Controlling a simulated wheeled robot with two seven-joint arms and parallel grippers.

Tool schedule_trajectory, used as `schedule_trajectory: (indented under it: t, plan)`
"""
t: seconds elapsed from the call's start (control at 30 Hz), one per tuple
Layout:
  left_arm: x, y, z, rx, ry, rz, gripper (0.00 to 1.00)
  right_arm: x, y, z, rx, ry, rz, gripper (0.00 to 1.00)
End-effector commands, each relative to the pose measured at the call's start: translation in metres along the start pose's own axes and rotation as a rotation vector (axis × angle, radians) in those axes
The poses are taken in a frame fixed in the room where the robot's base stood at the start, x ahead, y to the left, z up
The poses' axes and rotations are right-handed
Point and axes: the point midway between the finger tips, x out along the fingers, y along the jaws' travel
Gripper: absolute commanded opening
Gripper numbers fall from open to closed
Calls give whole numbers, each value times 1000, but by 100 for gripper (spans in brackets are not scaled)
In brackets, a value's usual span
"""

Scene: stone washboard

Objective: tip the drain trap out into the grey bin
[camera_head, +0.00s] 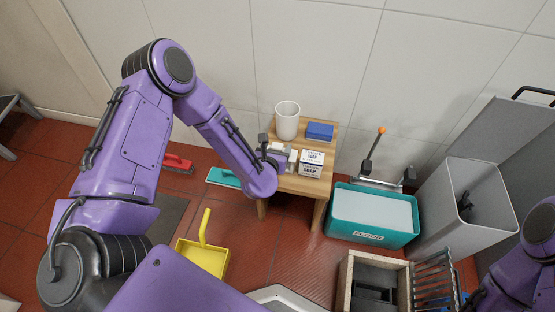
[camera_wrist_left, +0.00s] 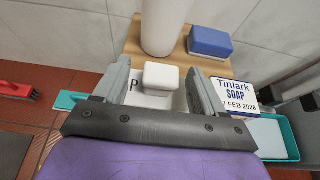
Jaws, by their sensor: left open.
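The grey bin (camera_head: 432,218) stands on the right, open at the top, with a small dark shape inside that I cannot make out. A stone-rimmed square pit (camera_head: 346,278) is at the bottom, with a dark recessed part inside; I cannot tell whether this is the drain trap. My left gripper (camera_head: 278,153) is open over the wooden stool. In the left wrist view its fingers (camera_wrist_left: 160,92) stand on either side of a white block (camera_wrist_left: 161,76); I cannot tell if they touch it. My right arm shows at the lower right, its gripper not identifiable.
The wooden stool (camera_head: 310,183) carries a white cup (camera_head: 287,120), a blue block (camera_head: 320,131) and soap boxes (camera_head: 311,166). A teal tub (camera_head: 372,230) stands beside the bin. A metal grate (camera_head: 435,275) leans by the pit. A yellow dustpan (camera_head: 202,258) lies on the red floor.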

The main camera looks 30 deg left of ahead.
Motion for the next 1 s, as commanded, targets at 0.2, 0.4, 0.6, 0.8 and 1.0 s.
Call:
schedule_trajectory:
  t: [0.2,0.4,0.6,0.8,1.0]
  plan:
    - [29,-1,1,1,0,0,70,6,-1,3,0,0,0,43]
    - [29,0,1,1,1,0,70,6,0,2,0,0,0,43]
    - [29,0,1,2,1,0,5,6,0,2,0,0,0,43]
    - [28,0,1,2,1,0,0,6,0,2,0,0,0,43]
    - [24,0,12,1,0,1,0,2,0,1,0,0,0,43]
